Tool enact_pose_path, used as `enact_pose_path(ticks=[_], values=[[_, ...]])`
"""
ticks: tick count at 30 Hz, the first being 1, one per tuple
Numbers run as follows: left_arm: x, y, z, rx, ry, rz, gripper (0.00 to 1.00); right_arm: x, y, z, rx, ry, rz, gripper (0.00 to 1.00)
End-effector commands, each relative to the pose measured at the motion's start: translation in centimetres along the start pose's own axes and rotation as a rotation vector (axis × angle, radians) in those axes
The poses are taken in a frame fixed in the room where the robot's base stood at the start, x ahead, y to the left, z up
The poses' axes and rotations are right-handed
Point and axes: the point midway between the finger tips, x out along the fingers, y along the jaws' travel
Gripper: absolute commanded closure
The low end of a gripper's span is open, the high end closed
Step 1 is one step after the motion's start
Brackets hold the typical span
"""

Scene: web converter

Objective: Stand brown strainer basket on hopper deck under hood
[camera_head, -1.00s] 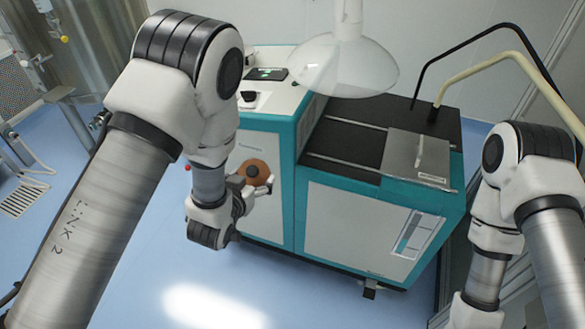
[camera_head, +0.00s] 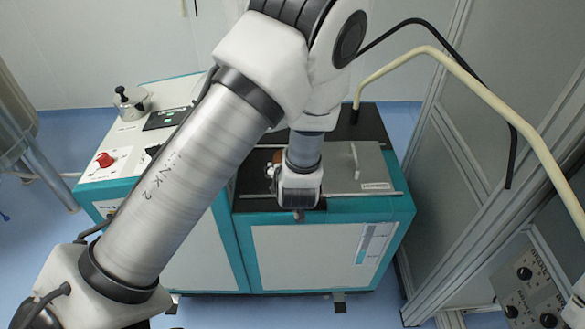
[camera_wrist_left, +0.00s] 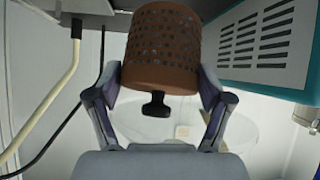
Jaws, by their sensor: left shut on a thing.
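My left gripper (camera_head: 275,170) is over the dark hopper deck (camera_head: 370,122), shut on the brown strainer basket (camera_head: 278,157). In the head view only a sliver of the basket shows behind my wrist. In the left wrist view the perforated basket (camera_wrist_left: 162,45) sits between the two fingers (camera_wrist_left: 160,80), its black knob (camera_wrist_left: 156,105) pointing down the picture. I cannot tell whether the basket touches the deck. A clear round shape, apparently the hood (camera_wrist_left: 240,125), shows beyond the knob; my arm hides the hood in the head view. My right gripper is out of view.
A grey plate (camera_head: 352,165) lies on the deck's right part. A raised cabinet with a red knob (camera_head: 104,160) and screen stands left of the deck; its vented side (camera_wrist_left: 258,40) is close to the basket. Black (camera_head: 440,24) and cream (camera_head: 440,58) bent pipes arch at the right.

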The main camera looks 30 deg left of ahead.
Motion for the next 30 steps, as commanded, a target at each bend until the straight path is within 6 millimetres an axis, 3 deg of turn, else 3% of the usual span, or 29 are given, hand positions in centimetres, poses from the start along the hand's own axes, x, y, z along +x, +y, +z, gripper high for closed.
enact_pose_path(ticks=[3, 6, 12, 17, 20, 30], values=[[0.1, -2.1, 0.8, -0.152, -0.066, -0.177, 0.73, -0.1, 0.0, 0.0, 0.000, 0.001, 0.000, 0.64], [-0.2, -2.8, 2.4, -0.277, -0.119, -0.304, 0.73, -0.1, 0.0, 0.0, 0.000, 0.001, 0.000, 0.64], [-0.8, -1.9, 5.0, -0.453, -0.186, -0.455, 0.73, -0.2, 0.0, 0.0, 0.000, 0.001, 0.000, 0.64], [-0.3, -1.4, 5.7, -0.503, -0.204, -0.494, 0.73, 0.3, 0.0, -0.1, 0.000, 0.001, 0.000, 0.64], [1.8, -1.5, 5.0, -0.512, -0.205, -0.498, 0.73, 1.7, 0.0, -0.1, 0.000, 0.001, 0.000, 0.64], [10.7, -1.8, -0.2, -0.509, -0.201, -0.498, 0.73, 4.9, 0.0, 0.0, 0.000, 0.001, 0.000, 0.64]])
